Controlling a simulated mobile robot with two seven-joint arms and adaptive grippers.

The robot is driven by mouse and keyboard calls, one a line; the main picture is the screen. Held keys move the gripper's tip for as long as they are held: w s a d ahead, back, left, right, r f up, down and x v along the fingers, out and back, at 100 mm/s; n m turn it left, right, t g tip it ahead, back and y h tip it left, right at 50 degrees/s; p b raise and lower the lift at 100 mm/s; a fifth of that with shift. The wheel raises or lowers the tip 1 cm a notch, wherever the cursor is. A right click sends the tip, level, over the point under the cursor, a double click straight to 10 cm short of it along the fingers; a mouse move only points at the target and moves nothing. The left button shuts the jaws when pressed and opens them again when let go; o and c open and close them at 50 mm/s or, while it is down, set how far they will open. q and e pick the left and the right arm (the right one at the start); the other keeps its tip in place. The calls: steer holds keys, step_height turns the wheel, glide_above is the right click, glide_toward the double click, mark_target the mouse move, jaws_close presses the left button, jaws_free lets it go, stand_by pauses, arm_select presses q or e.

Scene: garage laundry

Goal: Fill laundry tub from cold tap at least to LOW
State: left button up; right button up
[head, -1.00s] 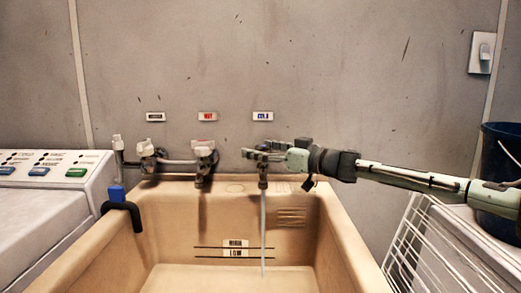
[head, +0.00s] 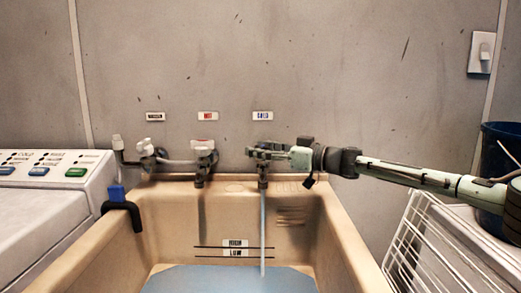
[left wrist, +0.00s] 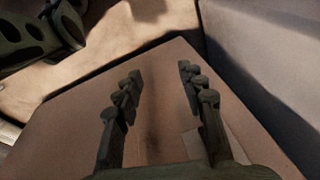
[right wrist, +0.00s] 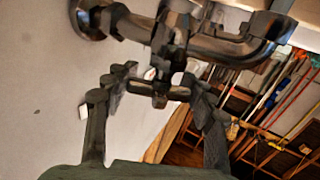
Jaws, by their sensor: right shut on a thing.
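The beige laundry tub (head: 335,232) stands against the wall in the head view. Blue water (head: 215,280) covers its bottom, with its surface below the lower black line by the LOW mark (head: 235,253). A stream of water (head: 263,225) falls from the cold tap (head: 263,181), which is under the blue-lettered label (head: 262,116). My right gripper (head: 262,152) is shut on the cold tap's handle, which also shows between the fingers in the right wrist view (right wrist: 160,90). My left gripper (left wrist: 155,85) is open and empty above a flat brown surface.
The hot tap (head: 204,150) and another white-handled tap (head: 146,148) are left of the cold tap. A blue-clipped black hose (head: 120,205) hooks over the tub's left rim. A washing machine (head: 50,215) stands left; a white rack (head: 408,240) and dark blue bucket (head: 495,165) are right.

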stand_by(0.3)
steer(key=o, duration=1.2)
steer(key=v, duration=1.2)
